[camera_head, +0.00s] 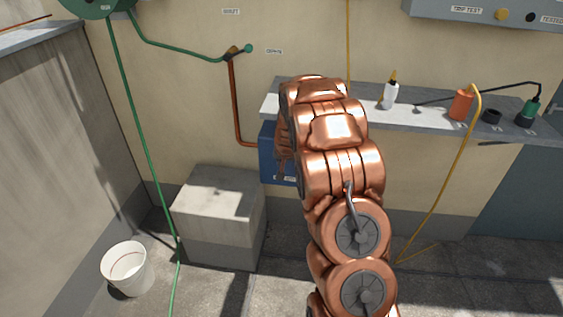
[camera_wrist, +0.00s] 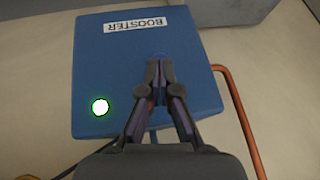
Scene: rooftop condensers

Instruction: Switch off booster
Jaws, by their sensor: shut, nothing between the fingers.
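The booster is a blue box (camera_wrist: 105,70) on the wall with a white BOOSTER label (camera_wrist: 136,25), which reads upside down in the wrist view. A round light (camera_wrist: 100,107) on its face glows white with a green rim. My gripper (camera_wrist: 157,66) is shut and empty, with its fingertips over the middle of the box face. I cannot tell whether they touch it. The fingers hide part of the face, and no switch shows clearly. In the head view the blue box (camera_head: 268,160) is mostly hidden behind my arm, below the shelf.
A grey shelf (camera_head: 420,118) above the box holds a white bottle (camera_head: 390,95), an orange container (camera_head: 461,105) and a green-and-black item (camera_head: 529,112). A copper pipe (camera_head: 235,105) runs to the box. A concrete block (camera_head: 215,205) and white bucket (camera_head: 127,268) stand left. Green hose (camera_head: 143,130) hangs nearby.

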